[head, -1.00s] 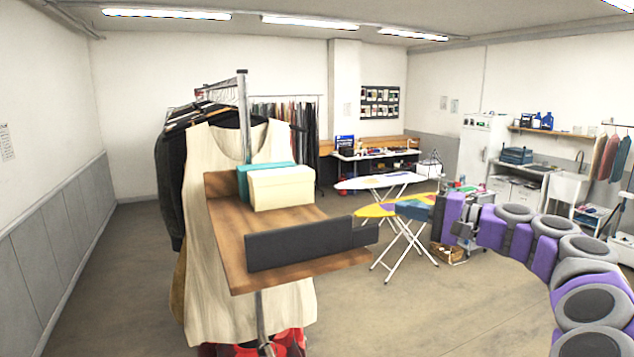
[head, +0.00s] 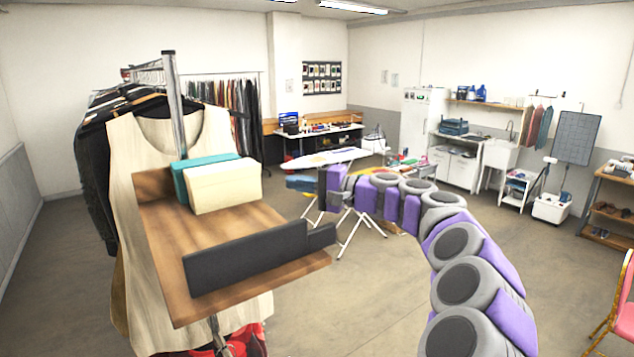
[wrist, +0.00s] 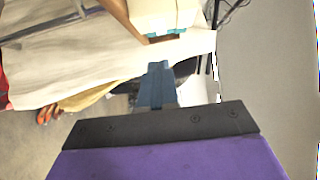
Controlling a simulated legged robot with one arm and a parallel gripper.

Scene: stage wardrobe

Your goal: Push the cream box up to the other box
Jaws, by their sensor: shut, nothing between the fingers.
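The cream box (head: 225,186) lies on the wooden shelf (head: 172,238), with the teal box (head: 183,178) directly behind it, partly hidden. In the head view they look very close; I cannot tell whether they touch. My gripper (head: 301,183) is shut and empty, to the right of the cream box and apart from it, fingers pointing left. In the wrist view the shut blue-grey fingers (wrist: 157,85) point up toward the cream box (wrist: 165,14), which is cut off by the top edge. Small teal bits show at its lower edge.
A dark upright board (head: 245,256) runs along the shelf's front edge. A cream sleeveless garment (head: 125,200) hangs on a rail (head: 172,100) behind the shelf. An ironing board (head: 325,158) stands behind my arm. Open floor (head: 400,300) lies to the right.

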